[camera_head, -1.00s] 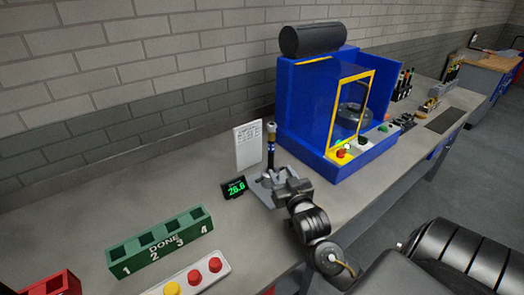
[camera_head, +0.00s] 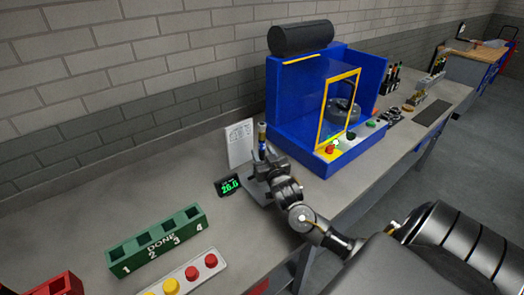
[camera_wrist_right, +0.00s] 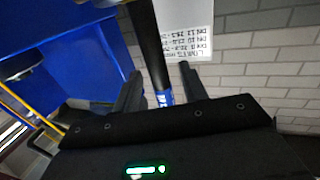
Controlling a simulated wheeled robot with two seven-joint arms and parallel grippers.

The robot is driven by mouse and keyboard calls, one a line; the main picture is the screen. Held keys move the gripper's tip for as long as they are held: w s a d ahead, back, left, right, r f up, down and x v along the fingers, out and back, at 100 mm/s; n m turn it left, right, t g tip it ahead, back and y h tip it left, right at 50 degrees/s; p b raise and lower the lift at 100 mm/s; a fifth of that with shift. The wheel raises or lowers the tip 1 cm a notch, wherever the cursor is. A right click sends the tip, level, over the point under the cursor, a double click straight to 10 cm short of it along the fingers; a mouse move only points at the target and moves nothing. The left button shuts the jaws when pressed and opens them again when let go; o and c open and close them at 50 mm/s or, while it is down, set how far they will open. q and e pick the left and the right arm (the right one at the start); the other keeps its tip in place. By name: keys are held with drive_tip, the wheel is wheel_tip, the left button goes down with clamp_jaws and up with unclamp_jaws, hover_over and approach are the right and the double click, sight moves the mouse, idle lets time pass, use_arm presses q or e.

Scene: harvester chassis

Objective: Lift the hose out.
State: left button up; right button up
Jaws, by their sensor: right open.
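The hose (camera_head: 262,138) is a short dark upright piece with a blue band and a pale top end. It stands on a small grey stand (camera_head: 255,190) on the bench. My right gripper (camera_head: 264,162) is at the hose's lower part, partly hiding it and the stand. In the right wrist view, the black hose (camera_wrist_right: 150,50) with its blue label runs between the two spread fingers of my right gripper (camera_wrist_right: 163,85). The gripper is open, with gaps beside the hose.
A small green-digit display (camera_head: 228,186) and a white printed card (camera_head: 240,145) stand close by the hose. A blue machine (camera_head: 290,110) with a yellow-framed door is just right. A green numbered rack (camera_head: 155,242) and a button strip (camera_head: 185,275) lie in front left.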

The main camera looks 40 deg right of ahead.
drive_tip(key=shift+w+d, duration=0.25)
drive_tip(key=shift+w, duration=0.45)
drive_tip(key=shift+s, duration=0.1)
drive_tip(key=shift+c, duration=0.4)
clamp_jaws()
